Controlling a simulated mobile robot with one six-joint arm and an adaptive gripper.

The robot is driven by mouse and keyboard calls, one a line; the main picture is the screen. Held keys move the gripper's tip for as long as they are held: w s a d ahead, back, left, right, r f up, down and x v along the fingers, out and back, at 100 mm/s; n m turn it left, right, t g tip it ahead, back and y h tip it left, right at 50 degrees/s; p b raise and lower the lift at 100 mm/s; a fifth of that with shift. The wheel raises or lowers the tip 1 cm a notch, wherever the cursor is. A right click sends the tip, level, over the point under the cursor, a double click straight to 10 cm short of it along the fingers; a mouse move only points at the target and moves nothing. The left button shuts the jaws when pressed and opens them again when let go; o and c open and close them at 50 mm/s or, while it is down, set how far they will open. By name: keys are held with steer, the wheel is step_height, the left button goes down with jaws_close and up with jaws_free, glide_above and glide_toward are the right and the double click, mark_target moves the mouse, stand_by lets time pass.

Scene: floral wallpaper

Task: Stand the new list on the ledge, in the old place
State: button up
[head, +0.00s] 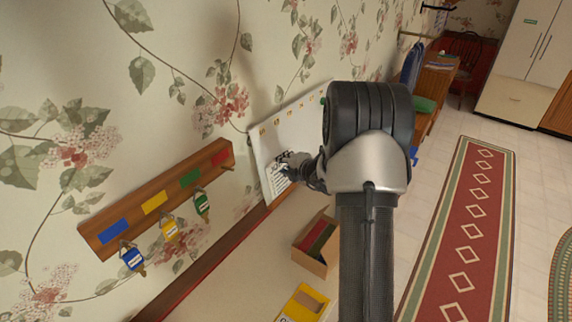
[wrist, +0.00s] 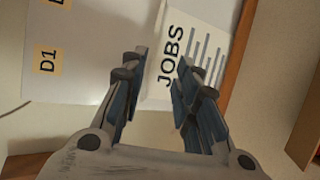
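A white list card headed JOBS (wrist: 190,52) stands upright against a white board (wrist: 92,75), its lower edge by a brown wooden ledge (wrist: 240,50). In the head view the list (head: 284,168) is partly hidden by my gripper (head: 296,172), at the lower part of the board (head: 290,128). In the wrist view my gripper (wrist: 163,80) has its two fingers apart, with part of the card showing between and beyond them. The fingers do not appear closed on the card. I cannot tell whether they touch it.
Below are an open wooden box (head: 312,262) and a yellow item (head: 302,303) on a pale surface. A red patterned rug (head: 468,235) lies on the floor at right.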

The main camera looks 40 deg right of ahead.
steer(key=shift+s, duration=0.1)
steer(key=v, duration=1.2)
steer(key=shift+a, duration=0.1)
